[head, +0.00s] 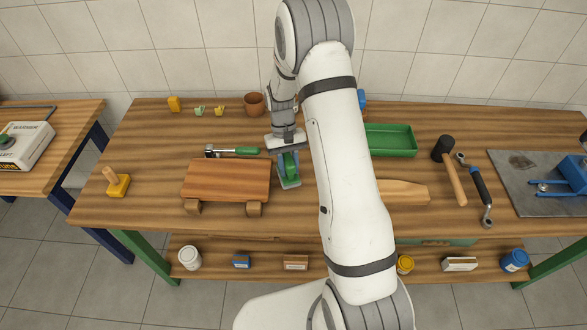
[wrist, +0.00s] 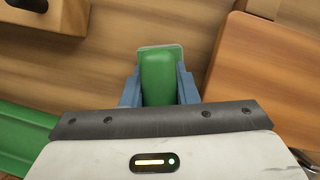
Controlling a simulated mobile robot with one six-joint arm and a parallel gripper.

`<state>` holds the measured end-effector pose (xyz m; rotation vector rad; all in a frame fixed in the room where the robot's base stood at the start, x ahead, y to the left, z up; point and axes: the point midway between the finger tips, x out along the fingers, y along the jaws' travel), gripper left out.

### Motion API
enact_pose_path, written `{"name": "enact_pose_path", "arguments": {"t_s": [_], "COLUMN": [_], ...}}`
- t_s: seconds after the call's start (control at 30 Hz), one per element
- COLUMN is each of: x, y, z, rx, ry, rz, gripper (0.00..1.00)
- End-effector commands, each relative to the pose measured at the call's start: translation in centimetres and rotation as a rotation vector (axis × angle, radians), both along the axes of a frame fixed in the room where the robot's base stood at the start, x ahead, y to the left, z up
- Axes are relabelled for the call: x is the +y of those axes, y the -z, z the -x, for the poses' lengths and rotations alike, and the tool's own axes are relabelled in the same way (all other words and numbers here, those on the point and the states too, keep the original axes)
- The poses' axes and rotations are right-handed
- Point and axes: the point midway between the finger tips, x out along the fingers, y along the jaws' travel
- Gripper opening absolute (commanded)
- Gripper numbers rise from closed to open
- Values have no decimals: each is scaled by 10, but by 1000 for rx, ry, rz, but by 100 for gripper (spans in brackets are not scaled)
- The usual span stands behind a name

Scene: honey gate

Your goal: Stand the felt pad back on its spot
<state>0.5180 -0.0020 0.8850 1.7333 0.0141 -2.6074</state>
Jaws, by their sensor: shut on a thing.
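My gripper (head: 287,158) points down at the middle of the workbench, just right of the raised wooden board. Its blue fingers, also seen in the wrist view (wrist: 160,82), are shut on a green block with a pale grey-green base, which I take to be the felt pad (head: 289,182). The pad (wrist: 161,62) sits between both fingers in the wrist view. It looks roughly upright. I cannot tell whether its base touches the bench. No marked spot for it is clear to me; my arm hides part of the bench to the right.
The raised wooden board (head: 226,180) stands close left, with a green-handled hammer (head: 233,151) behind it. A green tray (head: 390,140), a light wooden piece (head: 405,192), a black mallet (head: 449,165) and a ratchet (head: 478,188) lie right. A brown pot (head: 254,104) stands behind.

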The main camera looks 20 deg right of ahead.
Motion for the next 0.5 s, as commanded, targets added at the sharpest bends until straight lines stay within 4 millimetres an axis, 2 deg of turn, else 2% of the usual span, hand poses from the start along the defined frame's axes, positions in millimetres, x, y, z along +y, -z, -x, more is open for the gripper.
{"name": "enact_pose_path", "arguments": {"t_s": [0.3, 0.37, 0.5], "x": [-2, -2, -3], "y": [-5, -13, -41], "z": [4, 12, 45], "rx": [-1, -4, -7], "ry": [27, 88, 333], "rz": [0, -3, -7], "gripper": [0, 0, 0]}}
